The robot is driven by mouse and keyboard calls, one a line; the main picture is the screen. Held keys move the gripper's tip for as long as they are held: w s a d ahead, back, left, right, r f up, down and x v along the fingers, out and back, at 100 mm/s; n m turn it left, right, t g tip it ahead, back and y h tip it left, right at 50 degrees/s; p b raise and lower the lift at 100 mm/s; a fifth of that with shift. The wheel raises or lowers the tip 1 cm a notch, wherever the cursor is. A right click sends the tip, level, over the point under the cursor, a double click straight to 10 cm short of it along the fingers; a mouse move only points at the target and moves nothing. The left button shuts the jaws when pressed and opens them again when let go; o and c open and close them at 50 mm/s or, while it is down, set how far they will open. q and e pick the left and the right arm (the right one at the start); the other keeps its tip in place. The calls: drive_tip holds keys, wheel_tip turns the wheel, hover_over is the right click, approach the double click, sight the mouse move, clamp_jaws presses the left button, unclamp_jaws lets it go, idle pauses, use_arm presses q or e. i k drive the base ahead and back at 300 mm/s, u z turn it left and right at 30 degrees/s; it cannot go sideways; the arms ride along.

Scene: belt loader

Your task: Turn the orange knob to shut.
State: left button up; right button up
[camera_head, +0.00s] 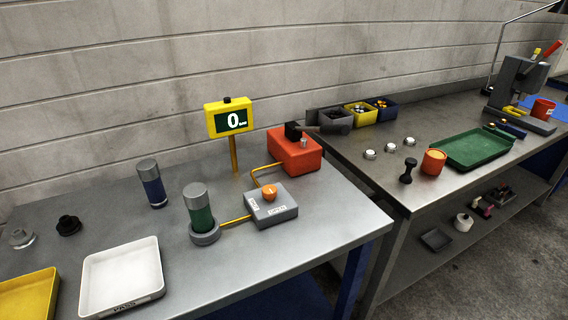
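The orange knob (269,192) sits on top of a grey valve box (273,209) on the left table. White labels lie on the box's top around the knob; one at the front seems to read OPEN, and the one at the left is too small to read surely. Which label the knob points at is too small to tell. A yellow pipe (236,221) runs from the box to a green cylinder (199,213) in a grey base, and another yellow pipe runs to a red box (295,151). Neither gripper is in view.
A yellow display (228,118) showing 0 stands on a post behind the box. A blue cylinder (152,184), a white tray (122,275), a yellow tray (27,298) and dark caps (68,225) stand left. The right table holds a green tray (471,147) and bins. The front right table corner is clear.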

sight(269, 192)
drive_tip(key=k, duration=1.3)
drive_tip(key=u, duration=0.5)
drive_tip(key=i, duration=0.95)
drive_tip(key=u, duration=0.4)
